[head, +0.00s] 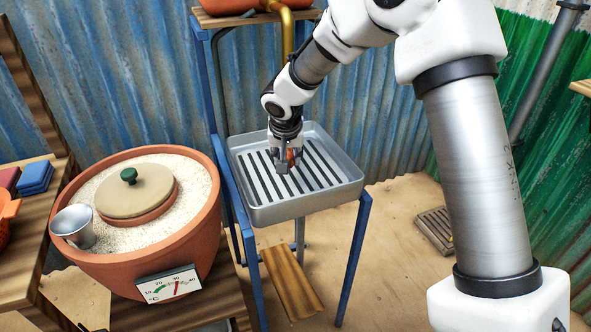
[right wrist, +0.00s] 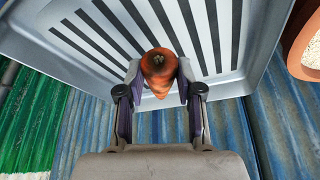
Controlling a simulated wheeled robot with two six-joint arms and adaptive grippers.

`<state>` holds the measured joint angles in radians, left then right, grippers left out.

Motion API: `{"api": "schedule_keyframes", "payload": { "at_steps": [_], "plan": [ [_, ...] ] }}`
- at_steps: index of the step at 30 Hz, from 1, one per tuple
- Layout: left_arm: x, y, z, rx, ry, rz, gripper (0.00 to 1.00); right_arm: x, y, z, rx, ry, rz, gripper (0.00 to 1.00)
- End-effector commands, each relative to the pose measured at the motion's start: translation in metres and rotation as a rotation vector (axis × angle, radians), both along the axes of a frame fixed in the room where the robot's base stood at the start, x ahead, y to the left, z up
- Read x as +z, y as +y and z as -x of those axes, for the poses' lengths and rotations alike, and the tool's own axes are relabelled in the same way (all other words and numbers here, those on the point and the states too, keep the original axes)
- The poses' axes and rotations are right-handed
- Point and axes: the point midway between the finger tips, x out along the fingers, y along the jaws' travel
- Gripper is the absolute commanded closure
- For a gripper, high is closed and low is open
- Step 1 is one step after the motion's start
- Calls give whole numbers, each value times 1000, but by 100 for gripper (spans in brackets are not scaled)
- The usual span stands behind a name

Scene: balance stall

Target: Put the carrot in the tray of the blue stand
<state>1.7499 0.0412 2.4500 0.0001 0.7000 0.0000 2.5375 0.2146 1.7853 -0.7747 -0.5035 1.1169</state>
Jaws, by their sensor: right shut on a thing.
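The carrot (right wrist: 158,66) is orange and sits between the fingers of my right gripper (right wrist: 158,78) in the right wrist view. In the head view only a small orange part of the carrot (head: 291,156) shows beside the right gripper (head: 286,163), which points down inside the outline of the tray. The grey metal tray (head: 305,207) with dark slots sits on the blue stand (head: 354,258). It also fills much of the right wrist view (right wrist: 228,45). I cannot tell whether the carrot touches the tray floor. My left gripper is not in view.
A terracotta pot (head: 110,258) of pale grains stands left of the stand, with a lidded pot and a metal cup (head: 75,227) in it. A brass pipe (head: 286,35) comes down behind the tray. Corrugated walls stand behind.

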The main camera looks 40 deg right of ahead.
Motion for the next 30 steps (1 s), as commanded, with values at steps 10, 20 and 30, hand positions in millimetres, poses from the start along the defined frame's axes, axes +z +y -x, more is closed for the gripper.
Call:
{"api": "schedule_keyframes", "payload": {
  "at_steps": [10,20,30],
  "plan": [
    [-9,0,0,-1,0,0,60,-46,0,0,0,-1,0,99],
    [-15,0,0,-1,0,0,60,-50,0,0,0,-2,0,99],
    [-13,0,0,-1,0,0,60,-48,0,0,0,-1,0,39]
  ]
}}
